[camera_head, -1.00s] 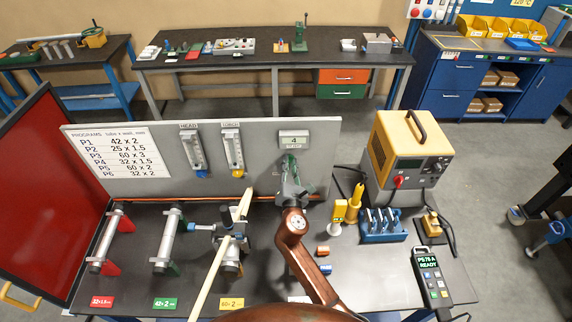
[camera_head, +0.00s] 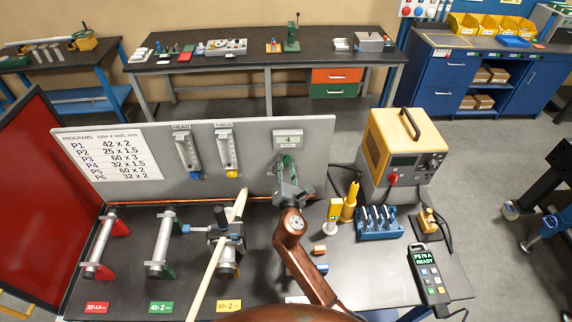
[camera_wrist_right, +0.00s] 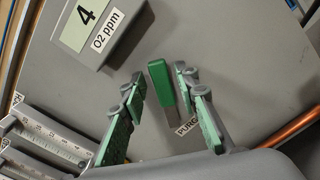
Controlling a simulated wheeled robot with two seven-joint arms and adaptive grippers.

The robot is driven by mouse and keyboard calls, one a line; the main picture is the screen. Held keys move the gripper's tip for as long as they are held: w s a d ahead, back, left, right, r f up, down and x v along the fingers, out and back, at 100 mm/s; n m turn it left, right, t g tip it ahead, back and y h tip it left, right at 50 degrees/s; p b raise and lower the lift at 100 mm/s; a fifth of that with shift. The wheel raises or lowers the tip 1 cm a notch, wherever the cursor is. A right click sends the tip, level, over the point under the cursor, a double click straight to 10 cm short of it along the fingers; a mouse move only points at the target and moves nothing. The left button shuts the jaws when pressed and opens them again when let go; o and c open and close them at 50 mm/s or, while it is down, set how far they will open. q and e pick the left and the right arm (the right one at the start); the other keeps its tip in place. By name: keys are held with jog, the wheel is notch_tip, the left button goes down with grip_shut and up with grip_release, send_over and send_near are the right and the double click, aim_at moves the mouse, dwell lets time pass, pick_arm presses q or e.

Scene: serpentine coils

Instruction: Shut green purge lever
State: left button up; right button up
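The green purge lever (camera_wrist_right: 160,82) shows in the right wrist view, on the grey panel beside a partly hidden label reading "PURG" (camera_wrist_right: 187,127). My right gripper (camera_wrist_right: 159,78) is open, its green-padded fingers on either side of the lever with a gap on both sides. Whether the lever is at the depth of the fingertips is hard to tell. In the head view my right gripper (camera_head: 288,168) is at the panel just below the O2 display (camera_head: 288,139), and it hides the lever. My left gripper is not in view.
Two flowmeters (camera_head: 187,152) stand on the panel to the left of the gripper. A copper pipe (camera_wrist_right: 290,130) runs near the panel's lower edge. Tube fixtures (camera_head: 162,242) stand on the bench at left. A yellow welding unit (camera_head: 402,150) and a pendant (camera_head: 429,274) are at right.

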jog(key=shift+o, duration=0.3)
jog(key=shift+s, duration=0.1)
jog(key=s, duration=1.2)
jog(key=shift+w, duration=0.1)
